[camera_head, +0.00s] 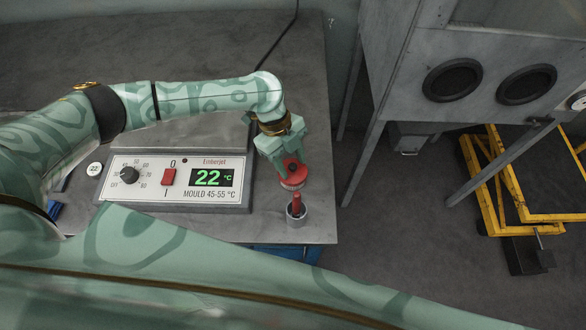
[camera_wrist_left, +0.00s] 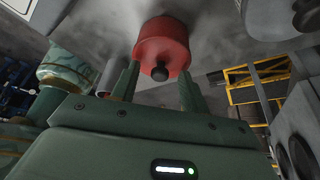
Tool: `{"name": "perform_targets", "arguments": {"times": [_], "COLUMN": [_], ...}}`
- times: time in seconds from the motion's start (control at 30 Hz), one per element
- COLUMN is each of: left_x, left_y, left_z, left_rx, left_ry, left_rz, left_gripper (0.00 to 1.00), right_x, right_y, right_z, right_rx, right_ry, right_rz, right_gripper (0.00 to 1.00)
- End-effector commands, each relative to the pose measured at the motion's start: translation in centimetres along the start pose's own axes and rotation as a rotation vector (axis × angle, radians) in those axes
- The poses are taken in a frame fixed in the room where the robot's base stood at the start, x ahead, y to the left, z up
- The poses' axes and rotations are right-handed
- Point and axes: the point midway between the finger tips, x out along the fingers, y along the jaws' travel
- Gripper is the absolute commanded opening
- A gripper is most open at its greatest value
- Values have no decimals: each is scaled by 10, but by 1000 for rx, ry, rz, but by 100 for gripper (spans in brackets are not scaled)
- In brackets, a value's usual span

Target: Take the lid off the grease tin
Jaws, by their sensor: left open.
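In the left wrist view the red lid (camera_wrist_left: 150,48) has a black knob (camera_wrist_left: 159,74) facing me. My left gripper (camera_head: 284,160) is above the lid, pointing down. Its open fingers (camera_wrist_left: 158,72) stand either side of the knob in the wrist view; I cannot tell whether they touch it. The gripper partly hides the lid in the head view. My right gripper is out of view.
A grey cup (camera_head: 297,219) with a red-handled tool (camera_head: 296,202) stands just in front of the tin. A heater control box (camera_head: 140,190) reading 22 °C is to the left. The bench's right edge is close. A grey cabinet (camera_head: 415,95) and yellow frame (camera_head: 510,190) stand beyond.

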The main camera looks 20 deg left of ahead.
Motion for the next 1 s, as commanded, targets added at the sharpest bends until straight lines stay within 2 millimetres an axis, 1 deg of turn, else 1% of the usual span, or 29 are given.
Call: {"name": "perform_targets", "arguments": {"times": [0.03, 0.2, 0.27, 0.3, 0.37, 0.67, 0.77, 0.87, 0.97, 1.0], "left_x": [2, 2, 2, 2, 2, 1, -3, -12, -28, -37], "left_y": [0, 0, 0, 0, 0, 0, -1, -1, -1, 3], "left_z": [0, 0, 0, 0, 0, 0, -2, -5, -12, -11], "left_rx": [-1, 0, 0, 0, 0, 0, 1, 1, 2, 1], "left_ry": [0, -1, -1, -1, -1, -1, -1, -1, -2, -3], "left_rz": [0, -1, -1, -1, -1, -1, -2, -3, -5, -4], "left_gripper": [45, 45, 28, 17, 0, 0, 0, 0, 0, 0], "right_x": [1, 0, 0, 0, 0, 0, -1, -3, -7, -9], "right_y": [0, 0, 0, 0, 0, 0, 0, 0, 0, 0], "right_z": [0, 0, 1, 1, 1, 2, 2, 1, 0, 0], "right_rx": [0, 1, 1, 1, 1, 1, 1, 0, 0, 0], "right_ry": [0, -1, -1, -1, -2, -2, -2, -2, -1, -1], "right_rz": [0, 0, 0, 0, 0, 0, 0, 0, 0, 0], "right_gripper": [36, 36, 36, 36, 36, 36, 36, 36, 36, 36]}}
